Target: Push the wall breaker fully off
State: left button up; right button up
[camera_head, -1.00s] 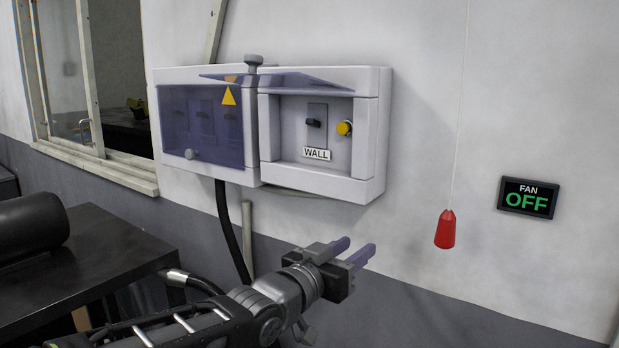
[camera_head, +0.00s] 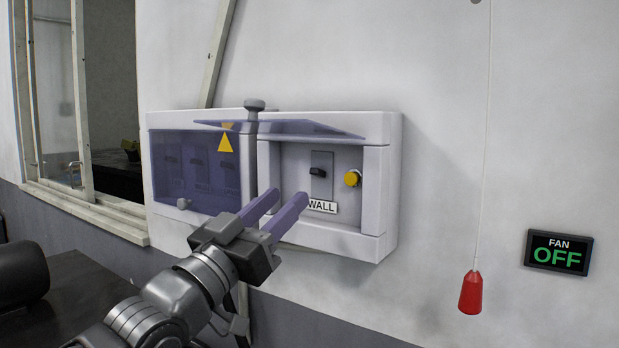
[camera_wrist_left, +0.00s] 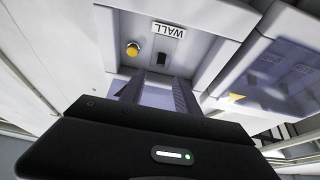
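The wall breaker (camera_head: 318,172) is a small dark switch above the WALL label (camera_head: 322,206), in the right bay of a white wall box (camera_head: 372,222). It also shows, upside down, in the left wrist view (camera_wrist_left: 162,60). The bay's tinted flap (camera_head: 318,129) is lifted. My left gripper (camera_head: 288,198) is open and empty, with its two purple fingers apart. Its fingertips are in front of the bay's lower left part, below the breaker and apparently clear of it. The fingers also show in the wrist view (camera_wrist_left: 157,86). My right gripper is out of view.
A yellow button (camera_head: 352,178) sits right of the breaker. The box's left bay is closed behind a tinted cover (camera_head: 198,193). A red pull handle (camera_head: 470,293) hangs from a cord at right, and a panel (camera_head: 559,253) reads FAN OFF. A dark table (camera_head: 75,290) stands at lower left.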

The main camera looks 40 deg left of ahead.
aim_at(313, 173)
pick_arm(q)
jog(key=p+x, duration=0.3)
jog(key=x, duration=0.5)
jog(key=shift+f, duration=0.1)
jog(key=shift+a, duration=0.1)
jog(key=shift+s, duration=0.1)
jog(key=shift+c, duration=0.2)
grip_shut()
